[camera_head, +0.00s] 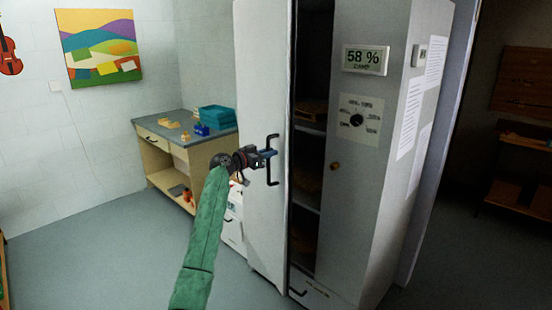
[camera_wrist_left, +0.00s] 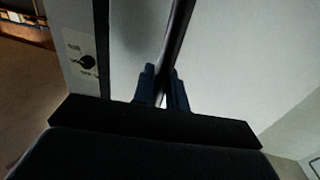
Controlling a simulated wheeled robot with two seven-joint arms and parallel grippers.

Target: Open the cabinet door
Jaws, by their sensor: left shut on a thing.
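The tall grey cabinet (camera_head: 388,120) stands in the middle of the head view. Its left door (camera_head: 262,95) is partly open, swung out to the left, and the dark inside with several shelves (camera_head: 308,130) shows beside it. The door's black handle (camera_head: 272,170) is a vertical bar. My left gripper (camera_head: 268,154) is shut on that handle at its upper part. In the left wrist view the dark handle (camera_wrist_left: 178,38) runs between the two blue fingers (camera_wrist_left: 162,90). My right gripper is not in view.
A workbench (camera_head: 180,135) with a blue tray (camera_head: 217,116) and small yellow blocks stands behind the door at left. The cabinet front carries a 58 % display (camera_head: 365,59) and a dial (camera_head: 358,119). A wooden shelf unit (camera_head: 520,160) stands at far right. Open floor (camera_head: 110,250) lies at the left.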

